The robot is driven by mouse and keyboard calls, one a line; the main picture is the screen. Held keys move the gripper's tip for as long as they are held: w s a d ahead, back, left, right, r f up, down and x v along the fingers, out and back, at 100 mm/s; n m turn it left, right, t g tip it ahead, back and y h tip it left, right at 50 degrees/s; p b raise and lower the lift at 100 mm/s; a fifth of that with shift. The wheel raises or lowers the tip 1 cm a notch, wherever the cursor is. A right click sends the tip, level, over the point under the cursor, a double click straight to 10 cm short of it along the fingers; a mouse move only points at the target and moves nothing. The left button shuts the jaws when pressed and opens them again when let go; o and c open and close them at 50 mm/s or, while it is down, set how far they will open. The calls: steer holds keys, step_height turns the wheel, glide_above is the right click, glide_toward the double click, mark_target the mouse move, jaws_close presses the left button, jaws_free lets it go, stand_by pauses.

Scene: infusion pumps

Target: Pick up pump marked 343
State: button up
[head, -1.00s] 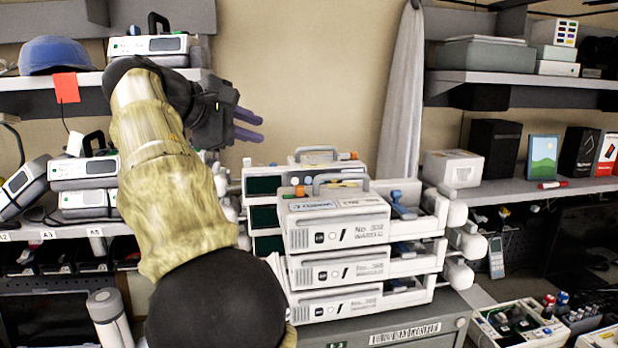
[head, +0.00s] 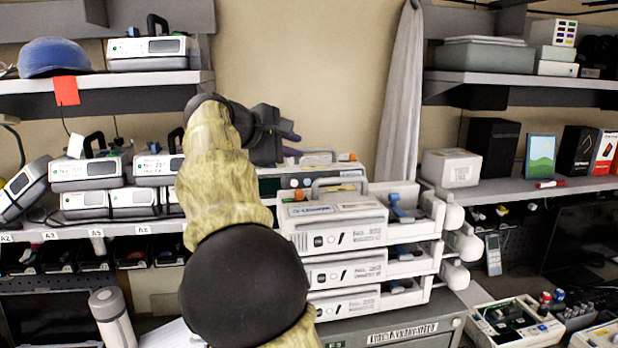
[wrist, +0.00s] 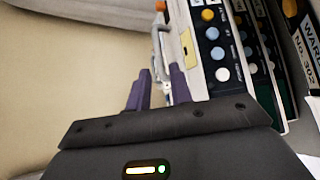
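No marking 343 is readable on any pump. My gripper (head: 292,145) is raised above the rear pump stack, pointing right. In the wrist view its two purple fingers (wrist: 158,90) are apart, and a grey carrying handle (wrist: 157,48) shows beyond and between them. That handle belongs to a white pump with round coloured buttons (wrist: 213,45); the fingers do not visibly grip it. In the head view this rear pump (head: 335,170) is partly hidden by the front stack. The front stack's top pump (head: 335,232) has a grey handle and a label too small to read surely.
More pumps (head: 87,172) stand on the left shelf, and one (head: 150,50) on the upper shelf beside a blue cap (head: 58,56). The stacks rest on a grey cabinet (head: 430,332). A grey cloth (head: 402,100) hangs behind. Open wall space lies above the stacks.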

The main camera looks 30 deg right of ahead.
mark_target(305, 150)
steer(key=p+x, duration=0.1)
steer(key=x, duration=0.1)
steer(key=p+x, duration=0.1)
steer(key=x, duration=0.2)
steer(key=shift+w+a+p, duration=0.15)
steer(key=shift+w+p, duration=0.15)
steer(key=shift+p, duration=0.05)
steer(key=shift+f, duration=0.1)
steer(key=shift+w, duration=0.1)
steer(key=c, duration=0.3)
jaws_close()
steer(key=shift+f, duration=0.1)
stand_by(0.8)
